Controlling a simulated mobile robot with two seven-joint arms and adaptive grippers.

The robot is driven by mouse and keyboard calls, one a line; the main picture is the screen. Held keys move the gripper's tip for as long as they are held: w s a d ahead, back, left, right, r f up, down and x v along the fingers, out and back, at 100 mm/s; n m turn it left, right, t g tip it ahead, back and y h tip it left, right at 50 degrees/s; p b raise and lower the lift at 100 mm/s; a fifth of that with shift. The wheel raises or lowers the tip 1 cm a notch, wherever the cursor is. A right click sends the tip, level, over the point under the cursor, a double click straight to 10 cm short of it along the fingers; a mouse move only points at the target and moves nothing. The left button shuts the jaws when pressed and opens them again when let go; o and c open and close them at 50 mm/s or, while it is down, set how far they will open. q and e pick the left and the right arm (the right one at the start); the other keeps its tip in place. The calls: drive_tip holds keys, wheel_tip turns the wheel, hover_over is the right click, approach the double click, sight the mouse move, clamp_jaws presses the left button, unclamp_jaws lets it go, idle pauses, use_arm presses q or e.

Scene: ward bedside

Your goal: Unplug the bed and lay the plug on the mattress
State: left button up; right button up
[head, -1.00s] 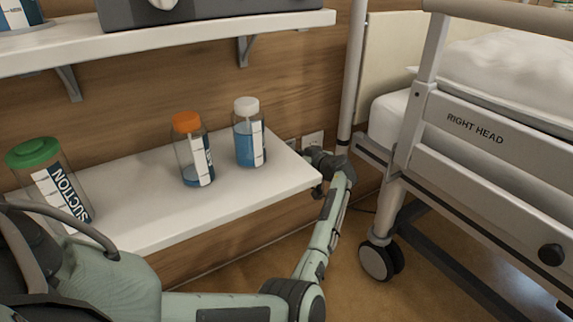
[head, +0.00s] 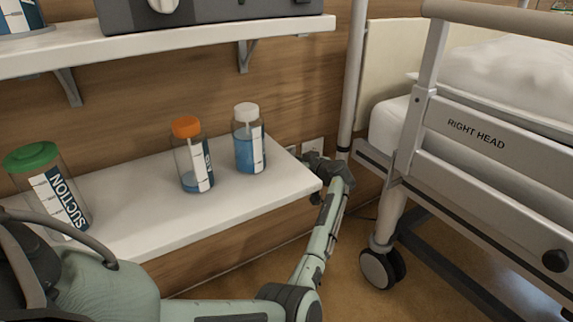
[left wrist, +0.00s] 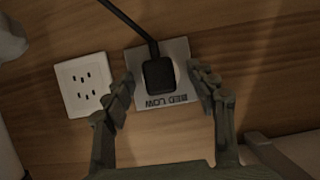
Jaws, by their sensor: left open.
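In the left wrist view a black plug (left wrist: 159,75) sits in a wall plate (left wrist: 182,100) lettered "BED LOW", and its cord runs up to the left. My left gripper (left wrist: 164,86) is open, with one finger on each side of the plug; I see a gap on both sides. In the head view my left gripper (head: 318,165) is at the wall beyond the shelf's right end, and it hides the plug there. The mattress (head: 388,122) lies on the bed at the right. My right gripper is in neither view.
A second socket plate (left wrist: 83,84) is left of the plug. A white shelf (head: 140,205) beside my left arm carries several bottles, including an orange-capped one (head: 189,155). A pole (head: 351,85) and the bed's side rail (head: 470,130) stand right of my gripper.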

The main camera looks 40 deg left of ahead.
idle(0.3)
use_arm(q)
clamp_jaws()
drive_tip(key=shift+d, duration=0.1)
drive_tip(key=shift+s+d, duration=0.4)
drive_tip(key=shift+d, duration=0.5)
drive_tip(key=shift+s+d, duration=0.35)
drive_tip(key=shift+d, duration=0.5)
drive_tip(key=shift+s+d, duration=0.4)
drive_tip(key=shift+d, duration=0.5)
drive_tip(key=shift+r+p, duration=0.1)
drive_tip(key=shift+p, duration=0.2)
